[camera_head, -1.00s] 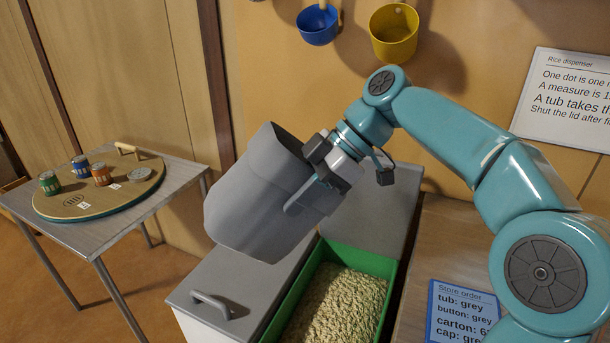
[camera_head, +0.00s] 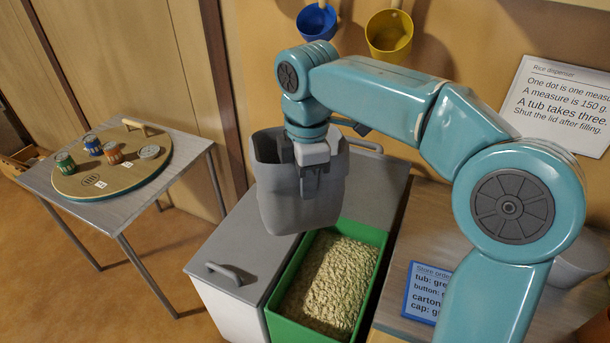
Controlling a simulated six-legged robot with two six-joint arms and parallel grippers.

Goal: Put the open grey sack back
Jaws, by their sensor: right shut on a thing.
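My right gripper (camera_head: 308,188) is shut on the wall of the grey sack (camera_head: 272,195) at its near side. The sack hangs almost upright with its open top upward, over the back part of the grey chest and the back edge of the green bin (camera_head: 290,268). Its inside is mostly hidden by my wrist, so I cannot tell what it holds. Pale grain (camera_head: 328,285) lies in the green bin. My left gripper is not in view.
A grey lid with a handle (camera_head: 222,273) lies left of the bin. A side table (camera_head: 120,208) at left bears a round board (camera_head: 75,186) with several small tins. A blue-edged order card (camera_head: 428,292) stands at right.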

